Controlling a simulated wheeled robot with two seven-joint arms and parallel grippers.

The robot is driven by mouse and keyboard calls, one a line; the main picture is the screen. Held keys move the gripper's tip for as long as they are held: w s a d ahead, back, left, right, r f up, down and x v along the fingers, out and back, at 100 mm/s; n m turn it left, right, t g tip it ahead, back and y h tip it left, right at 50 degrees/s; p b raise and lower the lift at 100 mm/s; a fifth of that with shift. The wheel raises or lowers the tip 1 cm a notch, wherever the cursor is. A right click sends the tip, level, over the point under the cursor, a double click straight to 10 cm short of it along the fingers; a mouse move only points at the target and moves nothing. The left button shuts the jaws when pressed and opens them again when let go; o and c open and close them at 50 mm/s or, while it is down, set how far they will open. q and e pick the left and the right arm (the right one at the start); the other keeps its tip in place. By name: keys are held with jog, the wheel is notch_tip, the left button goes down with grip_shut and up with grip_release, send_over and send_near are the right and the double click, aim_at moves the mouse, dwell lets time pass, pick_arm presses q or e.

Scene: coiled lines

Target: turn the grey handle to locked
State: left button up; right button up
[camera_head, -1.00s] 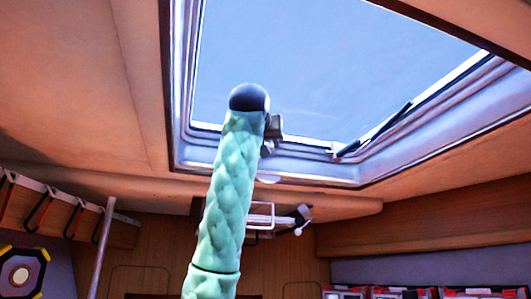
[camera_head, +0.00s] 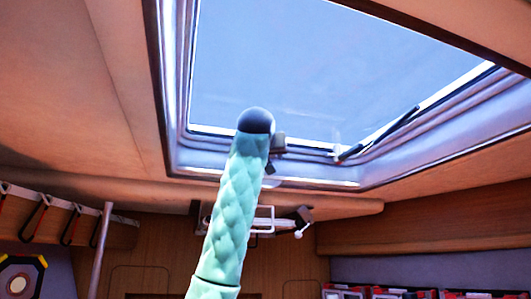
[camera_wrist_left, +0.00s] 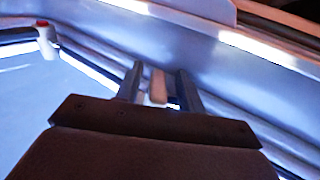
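In the head view my left gripper (camera_head: 279,143) is mostly hidden behind my teal padded arm, near the lower edge of the hatch (camera_head: 310,172). The handle is not clearly visible there. My right gripper is not in view.
A second fitting with a red top (camera_wrist_left: 44,38) stands at the left in the wrist view. A dark strut (camera_head: 385,132) runs along the hatch's right side. Hooks with straps (camera_head: 42,215) and a pole (camera_head: 101,250) are at the left.

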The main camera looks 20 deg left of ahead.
pick_arm(q)
grip_shut()
dwell(0.3)
